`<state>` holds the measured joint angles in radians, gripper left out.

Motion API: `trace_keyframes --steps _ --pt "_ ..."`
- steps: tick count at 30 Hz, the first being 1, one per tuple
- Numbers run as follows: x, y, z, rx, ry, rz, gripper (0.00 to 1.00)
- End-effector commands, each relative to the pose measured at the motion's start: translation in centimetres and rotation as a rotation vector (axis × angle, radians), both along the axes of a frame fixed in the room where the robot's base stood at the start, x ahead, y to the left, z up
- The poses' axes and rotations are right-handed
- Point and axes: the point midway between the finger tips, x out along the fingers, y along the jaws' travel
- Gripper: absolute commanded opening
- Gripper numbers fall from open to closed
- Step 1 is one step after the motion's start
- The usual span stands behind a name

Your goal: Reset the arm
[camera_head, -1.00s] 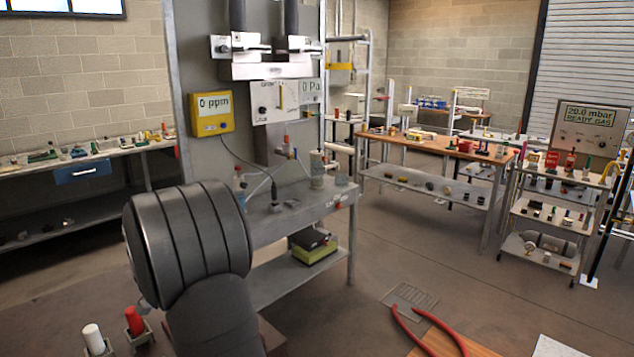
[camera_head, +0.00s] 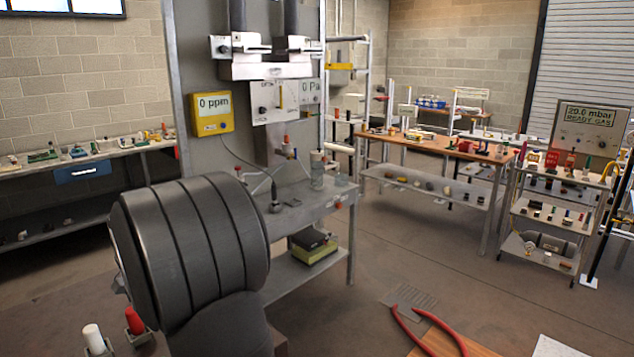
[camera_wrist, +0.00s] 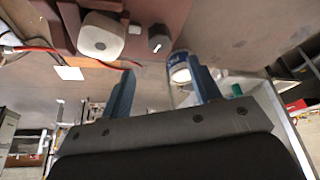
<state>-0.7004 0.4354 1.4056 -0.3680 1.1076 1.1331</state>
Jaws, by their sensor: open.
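My gripper (camera_wrist: 160,92) shows in the wrist view with its two blue fingers apart and nothing held between them. A white and blue cylindrical thing (camera_wrist: 180,68) shows beside the right finger, partly hidden by it; I cannot tell how far away it is. In the head view my dark grey ribbed arm fills the lower left, and my gripper cannot be seen there.
A grey bench (camera_head: 300,213) with a yellow 0 ppm meter (camera_head: 212,114) above it stands beyond my arm. A red (camera_head: 134,321) and a white (camera_head: 93,338) capped piece stand at lower left. Red-handled pliers (camera_head: 425,325) lie at lower right. Open floor (camera_head: 420,255) lies right of the bench.

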Motion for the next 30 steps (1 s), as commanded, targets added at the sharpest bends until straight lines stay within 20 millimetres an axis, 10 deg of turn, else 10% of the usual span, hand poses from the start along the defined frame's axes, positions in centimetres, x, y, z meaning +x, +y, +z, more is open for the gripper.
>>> trace_keyframes --steps 12,30 --pt "-3.1 1.0 7.9 0.003 -0.003 0.002 0.57" --pt "1.5 -0.6 -3.9 -0.003 0.003 -0.002 0.57"
